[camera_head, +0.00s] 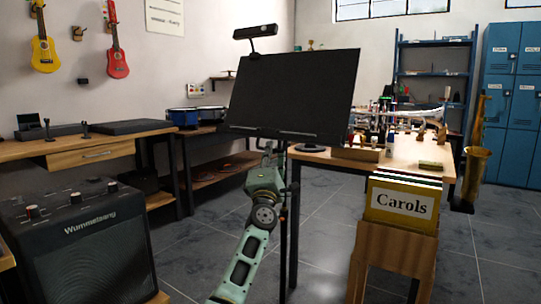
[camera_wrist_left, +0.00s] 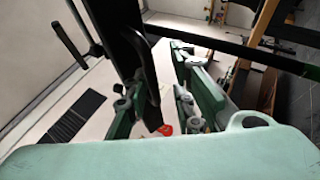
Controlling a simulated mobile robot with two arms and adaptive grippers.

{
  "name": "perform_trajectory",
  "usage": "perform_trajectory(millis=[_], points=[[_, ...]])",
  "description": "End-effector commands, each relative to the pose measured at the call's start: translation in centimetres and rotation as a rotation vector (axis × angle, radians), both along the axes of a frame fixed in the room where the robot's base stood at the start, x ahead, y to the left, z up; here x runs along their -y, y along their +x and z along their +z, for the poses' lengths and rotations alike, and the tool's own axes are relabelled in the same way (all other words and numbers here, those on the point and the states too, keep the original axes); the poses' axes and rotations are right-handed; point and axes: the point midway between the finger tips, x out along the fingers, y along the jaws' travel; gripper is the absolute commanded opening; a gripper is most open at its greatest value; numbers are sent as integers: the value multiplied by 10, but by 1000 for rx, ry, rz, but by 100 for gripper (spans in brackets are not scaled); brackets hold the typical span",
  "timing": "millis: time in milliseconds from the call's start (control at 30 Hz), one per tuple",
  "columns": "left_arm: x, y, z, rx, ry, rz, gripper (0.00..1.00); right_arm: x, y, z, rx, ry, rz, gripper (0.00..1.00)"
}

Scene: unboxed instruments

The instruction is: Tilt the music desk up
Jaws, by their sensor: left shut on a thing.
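The black music desk (camera_head: 295,92) stands on a thin black stand pole (camera_head: 294,225), its panel upright and leaning slightly back, with a lip along the bottom edge. My left gripper (camera_head: 271,153) reaches up from below to the desk's lower edge, left of the pole. In the left wrist view my left gripper (camera_wrist_left: 158,112) has its green fingers on both sides of the dark edge of the music desk (camera_wrist_left: 132,62) and is shut on it. The fingertips are partly hidden behind the desk in the head view. My right gripper is not in view.
A black lamp (camera_head: 256,32) sits on the desk's top edge. A yellow "Carols" box (camera_head: 402,203) stands on a wooden stool (camera_head: 393,262) at right, near a cluttered workbench (camera_head: 440,152). A black amplifier (camera_head: 85,245) is at left. Floor around the pole is clear.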

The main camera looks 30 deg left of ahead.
Motion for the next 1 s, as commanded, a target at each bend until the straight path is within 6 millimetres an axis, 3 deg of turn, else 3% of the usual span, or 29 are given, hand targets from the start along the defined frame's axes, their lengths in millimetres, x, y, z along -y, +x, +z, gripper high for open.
perform_trajectory(millis=[267, 700, 1000], points=[[9, -10, -14, -8, -4, -10, 17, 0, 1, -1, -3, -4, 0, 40], [30, -73, -47, -1, -4, -2, 17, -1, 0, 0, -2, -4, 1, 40], [39, -96, -60, 1, 1, -1, 17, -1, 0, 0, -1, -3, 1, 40]])
